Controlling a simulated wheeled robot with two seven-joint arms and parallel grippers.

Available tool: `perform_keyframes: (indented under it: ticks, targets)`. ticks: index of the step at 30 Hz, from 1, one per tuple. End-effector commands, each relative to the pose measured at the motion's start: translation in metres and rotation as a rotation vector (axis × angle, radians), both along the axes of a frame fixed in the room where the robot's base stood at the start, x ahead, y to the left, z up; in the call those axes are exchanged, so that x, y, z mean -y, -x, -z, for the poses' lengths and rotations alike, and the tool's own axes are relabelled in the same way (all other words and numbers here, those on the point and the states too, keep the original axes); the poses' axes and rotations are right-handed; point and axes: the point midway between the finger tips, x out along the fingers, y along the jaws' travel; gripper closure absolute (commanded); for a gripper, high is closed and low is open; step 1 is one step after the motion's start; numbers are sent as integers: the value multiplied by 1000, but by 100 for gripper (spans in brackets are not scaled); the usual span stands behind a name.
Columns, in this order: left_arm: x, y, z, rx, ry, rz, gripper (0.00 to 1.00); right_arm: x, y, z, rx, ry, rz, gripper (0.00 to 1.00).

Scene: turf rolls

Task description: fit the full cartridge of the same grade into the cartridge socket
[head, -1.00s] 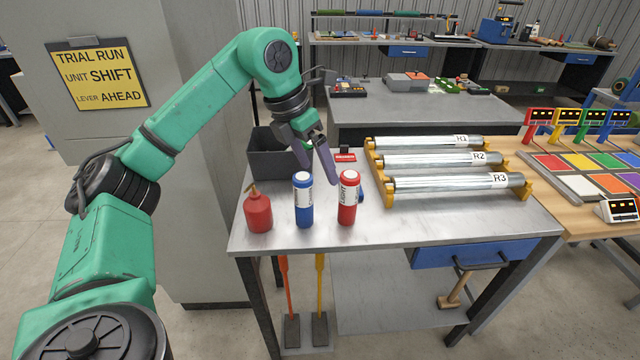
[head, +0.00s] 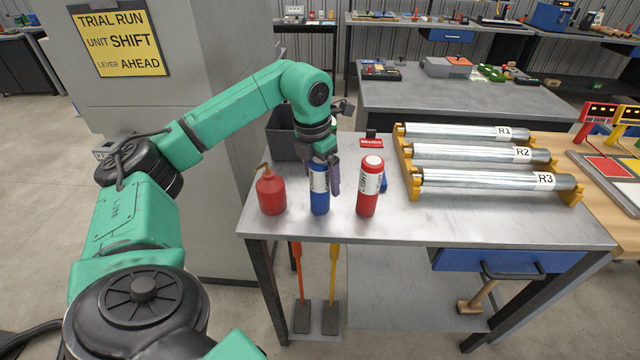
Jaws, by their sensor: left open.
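A blue cartridge (head: 319,196) with a white label band stands upright on the metal bench. A red cartridge (head: 368,196) with a white label stands upright to its right. My left gripper (head: 327,178) points down at the blue cartridge's upper part. It is open; one purple finger shows along the cartridge's right side, and the other finger is hard to make out. I cannot tell whether the fingers touch the cartridge. A small red sign (head: 371,142) stands behind the red cartridge; its lettering is too small to read. I cannot make out the cartridge socket. My right gripper is not in view.
A red oil can (head: 271,194) stands just left of the blue cartridge. A dark bin (head: 283,143) is behind it. A blue object (head: 385,181) is partly hidden behind the red cartridge. Rollers R1, R2 and R3 (head: 470,178) fill the right. The bench front (head: 420,228) is clear.

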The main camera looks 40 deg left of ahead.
Motion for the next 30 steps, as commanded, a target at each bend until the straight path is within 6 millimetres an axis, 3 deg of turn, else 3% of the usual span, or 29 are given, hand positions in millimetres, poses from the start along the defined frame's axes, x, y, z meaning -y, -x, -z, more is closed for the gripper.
perform_keyframes:
  ticks: [4,5,9,12,23,26,30]
  targets:
    - [0,0,0,0,0,0,6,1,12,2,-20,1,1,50]
    - [0,0,0,0,0,0,13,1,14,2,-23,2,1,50]
    - [0,0,0,0,0,0,67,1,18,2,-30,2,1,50]
    - [0,0,0,0,0,0,100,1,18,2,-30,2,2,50]
    - [0,-1,-4,3,1,0,100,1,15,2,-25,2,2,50]
    - [0,-1,-13,4,2,0,100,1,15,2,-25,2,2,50]
    - [1,-1,-42,8,2,0,100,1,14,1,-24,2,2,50]
